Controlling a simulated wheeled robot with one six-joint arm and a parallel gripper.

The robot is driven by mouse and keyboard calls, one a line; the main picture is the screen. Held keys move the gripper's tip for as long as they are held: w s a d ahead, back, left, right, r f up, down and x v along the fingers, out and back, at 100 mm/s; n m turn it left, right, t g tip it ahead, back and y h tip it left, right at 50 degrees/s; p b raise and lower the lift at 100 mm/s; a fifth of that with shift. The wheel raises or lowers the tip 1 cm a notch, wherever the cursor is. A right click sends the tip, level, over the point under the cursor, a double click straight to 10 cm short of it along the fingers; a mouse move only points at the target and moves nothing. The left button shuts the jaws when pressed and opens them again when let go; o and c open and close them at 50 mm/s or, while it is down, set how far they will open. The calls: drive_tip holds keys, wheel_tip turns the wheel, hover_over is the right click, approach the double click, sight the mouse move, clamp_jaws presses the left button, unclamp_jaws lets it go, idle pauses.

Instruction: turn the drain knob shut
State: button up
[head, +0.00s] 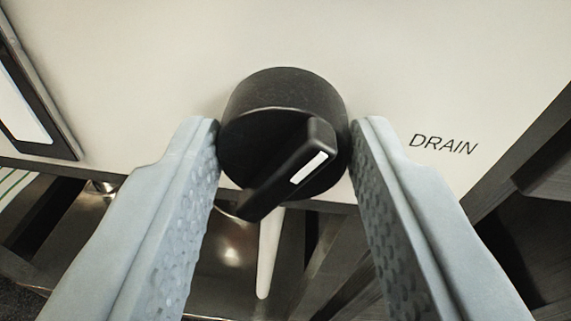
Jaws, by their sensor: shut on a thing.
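The drain knob (262,140) is a black round knob on a pale panel, in the middle of the head view. A raised bar crosses its face, slanting from upper right to lower left. A white mark (308,167) lies on the upper right part of the bar. The word DRAIN (443,145) is printed on the panel to the right. My gripper (285,135) is shut on the knob, one grey textured finger at its left side and one at its right. The fingers hide parts of the knob's sides.
The pale panel (430,60) fills the upper view. A dark-framed part with a white face (22,110) is at the left. Below the panel's lower edge are metal surfaces, dark bars and a pale rod (269,255). Dark slats (545,180) stand at the lower right.

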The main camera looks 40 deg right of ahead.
drive_tip(key=n, duration=0.4)
drive_tip(key=shift+a+g+h, duration=0.1)
drive_tip(key=shift+g+h, duration=0.2)
drive_tip(key=shift+n, duration=0.5)
drive_tip(key=o, duration=1)
drive_tip(key=shift+c, duration=0.2)
drive_tip(key=v, duration=1.7)
drive_tip(key=shift+s+a, duration=0.1)
drive_tip(key=shift+a, duration=0.1)
